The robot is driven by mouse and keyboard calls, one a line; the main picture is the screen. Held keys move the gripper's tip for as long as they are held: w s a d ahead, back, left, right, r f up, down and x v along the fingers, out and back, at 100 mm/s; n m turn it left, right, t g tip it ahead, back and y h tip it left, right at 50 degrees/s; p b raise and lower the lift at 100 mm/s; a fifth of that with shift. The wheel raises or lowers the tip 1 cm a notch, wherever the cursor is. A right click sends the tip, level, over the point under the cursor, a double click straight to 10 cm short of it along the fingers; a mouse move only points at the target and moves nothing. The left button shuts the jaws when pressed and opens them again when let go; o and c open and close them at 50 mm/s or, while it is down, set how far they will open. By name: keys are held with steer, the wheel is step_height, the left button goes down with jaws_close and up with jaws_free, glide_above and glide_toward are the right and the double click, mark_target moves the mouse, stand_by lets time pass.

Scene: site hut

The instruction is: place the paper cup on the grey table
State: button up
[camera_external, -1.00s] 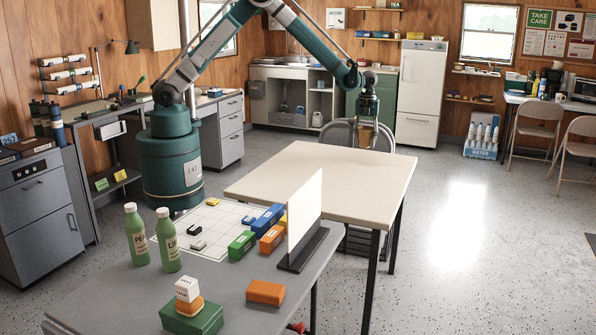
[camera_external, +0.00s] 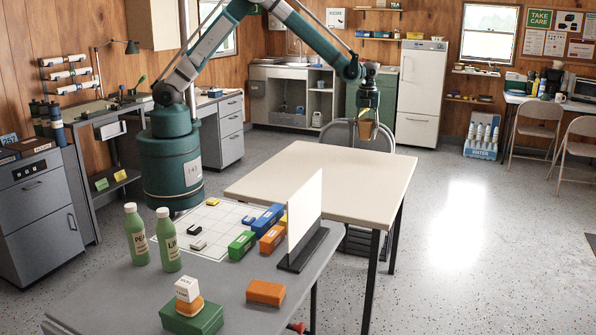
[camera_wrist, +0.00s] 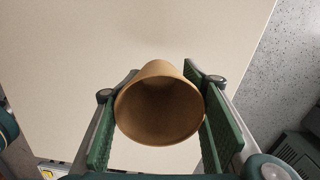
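The brown paper cup (camera_external: 366,129) is between the fingers of my gripper (camera_external: 366,118), over the back part of the cream table (camera_external: 320,180). In the wrist view the cup (camera_wrist: 160,110) sits between both green finger pads of my gripper (camera_wrist: 160,120), its round opening facing the camera. The gripper looks shut on the cup, which appears to hang above the cream tabletop. The grey table (camera_external: 240,285) is in the front of the external view, well away from the cup.
A white upright panel (camera_external: 304,212) stands on a dark base at the grey table's right side. Two green bottles (camera_external: 137,236), coloured blocks, a gridded white sheet (camera_external: 215,217) and a green box (camera_external: 192,320) take up much of that table. Its right front has bare patches.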

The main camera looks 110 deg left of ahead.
step_height(320, 180, up, 14)
steer(key=w+d+m, duration=0.2)
steer(key=w+d, duration=0.1)
steer(key=d, duration=0.7)
steer(key=w+d+m, duration=0.1)
steer(key=w+d, duration=0.3)
steer(key=d, duration=0.6)
steer(key=w+d+m, duration=0.2)
steer(key=w+d, duration=0.1)
steer(key=d, duration=0.7)
steer(key=d+m+b, duration=0.1)
steer(key=d+m, duration=0.4)
steer(key=d, duration=2.6)
steer(key=s+d+m, duration=0.2)
steer(key=s+d, duration=0.3)
steer(key=d, duration=0.8)
steer(key=s+d+m, duration=0.3)
steer(key=s+d, duration=0.3)
steer(key=d, duration=0.7)
steer(key=s+d+m+b, duration=0.1)
steer(key=s+d+m, duration=0.4)
steer(key=s+d, duration=1.55)
step_height(320, 180, down, 18)
steer(key=w+d, duration=0.1)
steer(key=shift+w+d, duration=0.25)
steer(key=shift+d, duration=0.1)
